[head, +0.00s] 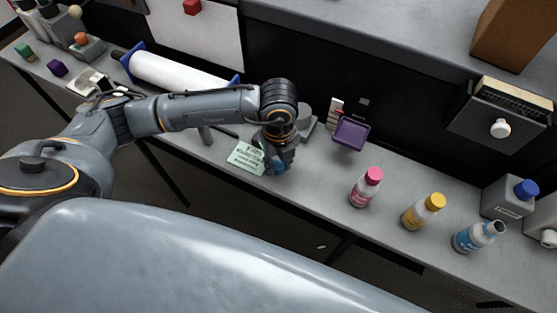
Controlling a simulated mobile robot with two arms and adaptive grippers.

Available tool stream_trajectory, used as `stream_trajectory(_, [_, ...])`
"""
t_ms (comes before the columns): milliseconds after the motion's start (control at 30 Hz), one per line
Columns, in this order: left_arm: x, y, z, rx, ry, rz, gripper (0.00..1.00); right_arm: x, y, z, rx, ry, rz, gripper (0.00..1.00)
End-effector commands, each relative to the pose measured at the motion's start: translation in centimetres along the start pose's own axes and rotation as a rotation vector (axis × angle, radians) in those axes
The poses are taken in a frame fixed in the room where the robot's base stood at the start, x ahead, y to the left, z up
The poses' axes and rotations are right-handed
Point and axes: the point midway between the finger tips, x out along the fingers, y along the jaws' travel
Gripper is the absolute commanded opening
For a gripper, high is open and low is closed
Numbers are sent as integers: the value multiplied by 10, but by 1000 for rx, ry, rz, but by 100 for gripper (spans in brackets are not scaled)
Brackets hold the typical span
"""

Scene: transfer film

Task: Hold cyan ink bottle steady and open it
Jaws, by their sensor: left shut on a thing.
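The cyan ink bottle (471,238) stands on the grey bench at the right, beside the yellow bottle. It has a white body and a blue label. No coloured cap shows on it; its pale neck (495,228) looks bare. My left gripper (276,168) is low over the bench at the middle, well left of the bottles. It is shut on a small blue thing, which looks like a cap; the fingers hide most of it. My right gripper is not in view, and nothing is seen holding the bottle.
Pink-capped (362,187) and yellow-capped (423,212) bottles stand between my left gripper and the cyan bottle. A green note (245,156) lies beside the gripper. A purple tray (351,133) is behind. A grey jug (505,198) with a blue cap stands far right. A white roll (175,73) lies left.

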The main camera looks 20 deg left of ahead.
Motion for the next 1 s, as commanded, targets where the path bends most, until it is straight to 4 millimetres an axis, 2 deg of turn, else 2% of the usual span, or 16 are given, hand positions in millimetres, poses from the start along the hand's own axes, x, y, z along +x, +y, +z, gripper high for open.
stream_trajectory(100, [4, 0, 0, 0, 0, 0, 0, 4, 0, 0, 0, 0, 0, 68])
stream_trajectory(133, [4, 0, 0, 0, 0, -1, 30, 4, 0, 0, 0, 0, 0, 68])
stream_trajectory(167, [3, 0, 0, 0, 0, -1, 36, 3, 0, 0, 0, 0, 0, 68])
stream_trajectory(200, [2, 0, 0, 0, 0, -1, 38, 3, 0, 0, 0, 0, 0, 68])
stream_trajectory(467, [2, 0, 0, -1, 0, 0, 38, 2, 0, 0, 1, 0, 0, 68])
stream_trajectory(567, [-4, 0, 0, 0, 0, -1, 38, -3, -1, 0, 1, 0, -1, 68])
stream_trajectory(633, [-9, -1, 0, 0, 0, -3, 38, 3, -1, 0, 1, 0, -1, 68])
stream_trajectory(1000, [-85, -1, 0, 1, -2, -6, 38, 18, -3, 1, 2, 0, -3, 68])
